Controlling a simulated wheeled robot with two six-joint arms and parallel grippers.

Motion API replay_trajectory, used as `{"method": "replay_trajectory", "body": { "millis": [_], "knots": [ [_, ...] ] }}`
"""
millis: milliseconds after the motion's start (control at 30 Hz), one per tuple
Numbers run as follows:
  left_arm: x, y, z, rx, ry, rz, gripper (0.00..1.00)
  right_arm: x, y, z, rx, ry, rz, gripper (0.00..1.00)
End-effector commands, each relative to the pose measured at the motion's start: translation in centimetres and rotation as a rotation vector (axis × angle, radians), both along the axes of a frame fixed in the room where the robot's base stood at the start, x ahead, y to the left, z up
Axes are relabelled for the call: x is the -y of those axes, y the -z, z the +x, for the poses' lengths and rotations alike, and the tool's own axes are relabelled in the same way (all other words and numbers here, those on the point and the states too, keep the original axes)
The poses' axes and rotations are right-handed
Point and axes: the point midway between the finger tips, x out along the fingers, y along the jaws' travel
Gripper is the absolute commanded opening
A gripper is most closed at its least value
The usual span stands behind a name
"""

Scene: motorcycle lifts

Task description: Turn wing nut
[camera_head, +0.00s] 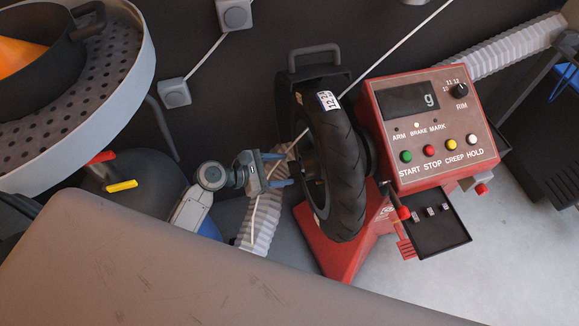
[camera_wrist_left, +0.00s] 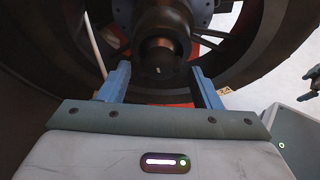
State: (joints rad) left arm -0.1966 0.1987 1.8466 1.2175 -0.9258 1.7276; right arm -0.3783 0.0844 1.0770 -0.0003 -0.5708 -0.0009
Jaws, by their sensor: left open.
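A wheel with a black tyre (camera_head: 340,165) is mounted upright on a red balancing machine (camera_head: 425,130). In the left wrist view a dark round hub piece (camera_wrist_left: 161,50) with a copper-coloured ring sits at the wheel's centre; I cannot make out the wings of a wing nut on it. My left gripper (camera_head: 284,169) is at the wheel's left side, pointing at the hub. In the left wrist view its blue fingers (camera_wrist_left: 161,78) are open, one on each side below the hub piece, with nothing between them.
The machine's panel has a display (camera_head: 408,99), coloured buttons and a knob (camera_head: 460,90). A black tray (camera_head: 440,238) with small metal pieces is below it. A grey surface (camera_head: 150,270) fills the lower left; a round perforated basin (camera_head: 110,90) stands upper left.

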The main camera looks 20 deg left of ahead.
Motion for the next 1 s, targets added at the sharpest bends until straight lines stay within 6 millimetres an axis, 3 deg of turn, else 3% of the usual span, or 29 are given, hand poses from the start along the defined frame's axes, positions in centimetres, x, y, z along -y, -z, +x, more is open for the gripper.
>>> {"method": "replay_trajectory", "body": {
  "millis": [200, 567, 800, 1000],
  "knots": [
    [1.8, 0.9, 1.4, -0.001, 0.000, -0.002, 0.58, 0.0, 0.1, -0.2, 0.001, 0.000, 0.000, 0.93],
    [2.1, 1.1, 1.7, 0.000, 0.001, 0.002, 0.58, 0.0, 0.2, 0.0, 0.005, 0.001, 0.000, 0.93],
    [2.1, 1.1, 1.7, 0.000, 0.001, 0.002, 0.13, 0.0, 0.2, -0.1, 0.003, 0.001, 0.000, 0.93],
    [2.1, 1.1, 1.7, 0.007, 0.001, 0.006, 0.13, 0.0, 0.2, -0.1, 0.002, 0.001, 0.000, 0.93]
  ]
}}
